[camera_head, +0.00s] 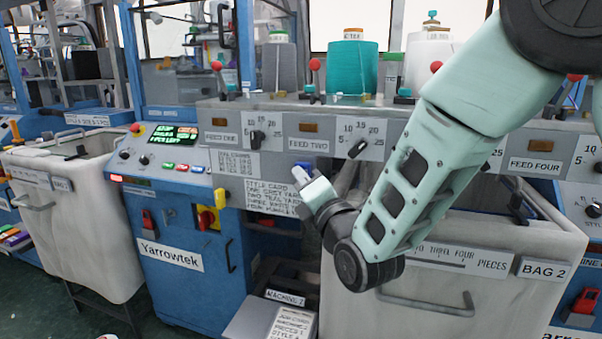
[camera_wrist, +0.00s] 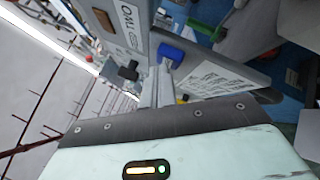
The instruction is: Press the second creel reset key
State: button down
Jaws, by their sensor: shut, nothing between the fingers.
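The feed two unit on the grey creel rail carries an amber rectangular piece (camera_head: 309,127), a FEED TWO label (camera_head: 309,145) and a dial with a black knob (camera_head: 357,148). No piece is readably marked as a reset key, so I cannot tell which one it is. In the wrist view the rail appears turned, with an amber piece (camera_wrist: 103,20), part of a label (camera_wrist: 127,22) and a black knob (camera_wrist: 128,71). My gripper (camera_head: 302,173) is shut and empty, in front of and below the FEED TWO label. It also shows in the wrist view (camera_wrist: 165,72).
A style card (camera_head: 268,197) hangs left of my gripper. A control panel (camera_head: 165,150) with a green display stands farther left. Bag bins stand below at left (camera_head: 80,215) and right (camera_head: 450,290). Red-knobbed levers (camera_head: 315,66) and yarn cones (camera_head: 352,68) stand above the rail.

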jog(key=shift+s+a+b, duration=0.15)
jog(key=shift+s+a, duration=0.2)
jog(key=shift+s, duration=0.55)
jog(key=shift+s+a+b, duration=0.15)
jog(key=shift+s+a, duration=0.15)
jog(key=shift+s, duration=0.6)
jog(key=shift+s+a+b, duration=0.15)
jog(key=shift+s+a, duration=0.2)
jog(key=shift+s, duration=0.55)
jog(key=s+d+f+m+g+h+p, duration=0.1)
jog(key=s+f+m+g+p, duration=0.15)
jog(key=s+m+g, duration=0.35)
jog(key=s+d+f+m+g+h+p, duration=0.1)
jog(key=s+d+m+g+p, duration=0.1)
jog(key=s+m+g+p, duration=0.3)
jog(key=s+d+m+g+h+p, duration=0.1)
jog(key=s+d+m+g+h, duration=0.2)
jog(key=s, duration=0.5)
jog(key=s+d+m+g+h+p, duration=0.2)
jog(key=s+d+m+g, duration=0.2)
jog(key=s+d+m, duration=0.3)
jog(key=shift+s+d+r+m+g+h, duration=0.3)
jog(key=shift+s+d+r+g+h, duration=0.1)
jog(key=shift+s, duration=0.35)
